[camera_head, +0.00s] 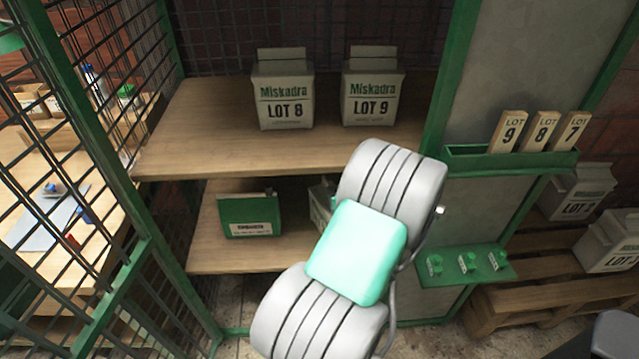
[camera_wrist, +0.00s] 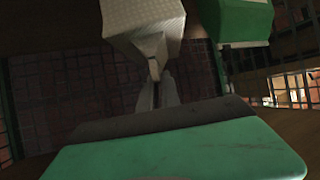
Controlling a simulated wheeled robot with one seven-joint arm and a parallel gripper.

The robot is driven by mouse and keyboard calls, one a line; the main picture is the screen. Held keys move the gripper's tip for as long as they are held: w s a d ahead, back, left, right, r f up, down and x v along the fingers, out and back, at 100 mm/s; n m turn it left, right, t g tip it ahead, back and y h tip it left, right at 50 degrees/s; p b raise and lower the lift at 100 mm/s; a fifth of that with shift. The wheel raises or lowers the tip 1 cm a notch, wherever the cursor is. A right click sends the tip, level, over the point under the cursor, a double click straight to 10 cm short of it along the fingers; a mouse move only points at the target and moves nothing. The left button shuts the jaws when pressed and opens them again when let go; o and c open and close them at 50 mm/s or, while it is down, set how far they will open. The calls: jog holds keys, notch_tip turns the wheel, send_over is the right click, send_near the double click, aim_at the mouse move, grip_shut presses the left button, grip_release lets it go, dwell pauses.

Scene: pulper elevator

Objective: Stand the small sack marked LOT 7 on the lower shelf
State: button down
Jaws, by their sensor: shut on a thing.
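In the wrist view my gripper (camera_wrist: 156,77) is shut on the folded top of a pale sack (camera_wrist: 145,25). No marking shows on the sack's visible faces. In the head view my arm hides the gripper and most of this sack; a pale edge of a sack (camera_head: 319,204) shows left of the arm, at the lower shelf (camera_head: 290,262). Whether its base touches the shelf, I cannot tell. No readable LOT 7 sack shows; a small tag (camera_head: 573,132) reads LOT 7.
A green box (camera_head: 250,216) stands on the lower shelf at left; it also shows in the wrist view (camera_wrist: 236,20). LOT 8 (camera_head: 284,92) and LOT 9 (camera_head: 373,90) sacks stand on the upper shelf (camera_head: 200,130). Mesh panels (camera_head: 95,130) bound the left. A green post (camera_head: 452,75) stands right.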

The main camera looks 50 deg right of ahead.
aim_at(323, 183)
jog(key=w+d, duration=0.1)
jog(key=w, duration=0.1)
jog(key=w+d, duration=0.1)
jog(key=w, duration=0.1)
jog(key=w+d, duration=0.1)
jog(key=w, duration=0.2)
jog(key=shift+d+r, duration=0.1)
jog(key=shift+d, duration=0.15)
jog(key=shift+w+d, duration=0.1)
jog(key=shift+w, duration=0.05)
jog(key=shift+f, duration=1.9)
jog(key=c, duration=1.6)
grip_release()
jog(key=shift+o, duration=0.2)
